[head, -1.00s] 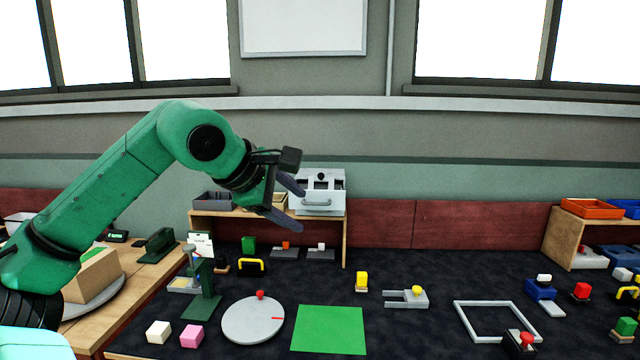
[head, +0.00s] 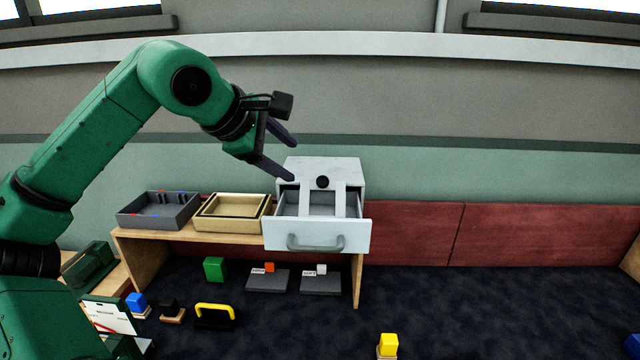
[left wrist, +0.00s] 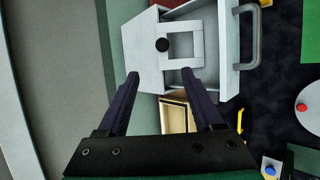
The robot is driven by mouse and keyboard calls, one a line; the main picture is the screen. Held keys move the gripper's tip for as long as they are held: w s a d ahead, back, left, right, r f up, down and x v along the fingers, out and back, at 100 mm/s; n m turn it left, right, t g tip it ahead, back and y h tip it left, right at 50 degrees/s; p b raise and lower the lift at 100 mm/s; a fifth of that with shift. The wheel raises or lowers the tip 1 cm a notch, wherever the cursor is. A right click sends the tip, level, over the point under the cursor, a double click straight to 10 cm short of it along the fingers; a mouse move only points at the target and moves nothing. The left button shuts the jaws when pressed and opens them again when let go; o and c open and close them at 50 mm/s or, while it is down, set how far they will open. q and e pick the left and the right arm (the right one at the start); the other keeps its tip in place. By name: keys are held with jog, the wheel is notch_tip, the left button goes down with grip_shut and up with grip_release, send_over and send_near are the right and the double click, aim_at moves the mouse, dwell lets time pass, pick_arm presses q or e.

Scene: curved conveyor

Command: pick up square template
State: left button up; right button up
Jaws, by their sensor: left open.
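A light grey square frame with a black knob, which looks like the square template (head: 341,200), lies in the open drawer (head: 352,237) of a pale grey cabinet (head: 346,172). In the left wrist view the square template (left wrist: 197,46) shows its square opening, with the black knob on its left side. My left gripper (head: 291,161) is open and empty, above and to the left of the knob in the head view. In the left wrist view my left gripper (left wrist: 160,74) has its fingertips apart, just below the knob in the picture. My right gripper is out of view.
The cabinet stands on a wooden shelf (head: 190,234). Beside it are a tan tray (head: 205,224) and a dark grey tray (head: 128,222). Below are a green block (head: 214,269), grey plates (head: 320,286) and a yellow-handled item (head: 215,310). The dark mat to the right is mostly clear.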

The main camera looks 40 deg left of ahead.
aim_at(318, 179)
pick_arm(q)
jog(key=p+x, duration=0.1)
jog(key=x, duration=0.3)
jog(key=p+x, duration=0.2)
jog(key=x, duration=0.2)
jog(key=p+x, duration=0.1)
jog(key=x, duration=0.3)
jog(key=shift+w+d+f, duration=0.15)
jog(key=shift+d+f, duration=0.1)
jog(key=shift+f, duration=0.05)
jog(key=shift+w+f, duration=0.2)
jog(key=shift+f, duration=0.1)
grip_shut()
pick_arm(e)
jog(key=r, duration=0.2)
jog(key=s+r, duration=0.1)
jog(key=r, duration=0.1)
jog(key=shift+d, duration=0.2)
